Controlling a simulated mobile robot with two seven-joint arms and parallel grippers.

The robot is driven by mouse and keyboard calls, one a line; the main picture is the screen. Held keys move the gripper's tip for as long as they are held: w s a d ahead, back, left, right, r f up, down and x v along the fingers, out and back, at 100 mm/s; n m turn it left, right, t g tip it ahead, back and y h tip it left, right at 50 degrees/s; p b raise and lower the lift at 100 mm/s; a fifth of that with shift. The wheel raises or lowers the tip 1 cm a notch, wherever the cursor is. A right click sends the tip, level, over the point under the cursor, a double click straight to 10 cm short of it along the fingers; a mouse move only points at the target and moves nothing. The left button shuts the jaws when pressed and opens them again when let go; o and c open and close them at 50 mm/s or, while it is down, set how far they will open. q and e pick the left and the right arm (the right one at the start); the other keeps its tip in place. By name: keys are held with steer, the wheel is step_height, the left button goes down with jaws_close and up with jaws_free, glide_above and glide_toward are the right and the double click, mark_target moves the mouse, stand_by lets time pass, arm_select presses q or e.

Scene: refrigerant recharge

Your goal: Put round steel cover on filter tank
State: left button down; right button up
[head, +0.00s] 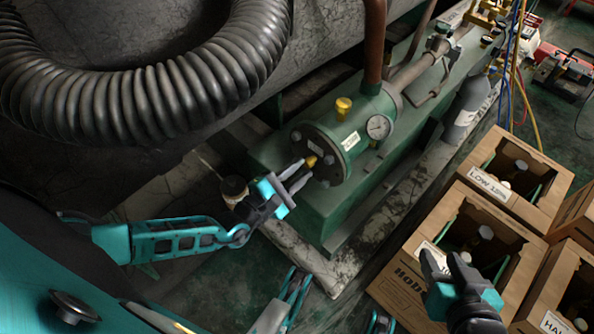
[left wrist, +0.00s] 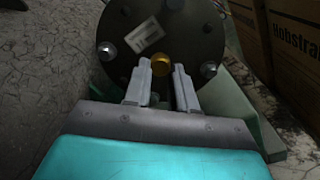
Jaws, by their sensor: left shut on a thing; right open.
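The filter tank (head: 364,122) is a green cylinder lying on its side, with a brass knob on top and a round gauge. The round steel cover (head: 313,142) is a dark disc with bolts around its rim, at the tank's near end. It also shows in the left wrist view (left wrist: 186,38). I cannot tell whether it sits fully flush. My left gripper (head: 303,173) is shut on the cover's small brass knob (left wrist: 161,65), in front of the disc. My right gripper (head: 446,262) is open and empty above a cardboard box.
Several open cardboard boxes (head: 407,277) with bottles stand at the right. A thick black ribbed hose (head: 150,95) curves across the upper left. A grey cylinder (head: 466,105) stands behind the boxes. The tank rests on a green base (head: 335,215).

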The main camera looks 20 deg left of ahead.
arm_select(q)
steer(key=shift+w+r, duration=0.2)
steer(key=shift+r, duration=0.1)
steer(key=c, duration=1.3)
jaws_free()
steer(key=shift+d, duration=0.1)
steer(key=o, duration=0.5)
steer(key=shift+f, duration=0.2)
steer(key=shift+c, duration=0.2)
steer(key=shift+s+f, duration=0.25)
steer(key=v, duration=0.8)
steer(key=shift+r, duration=0.25)
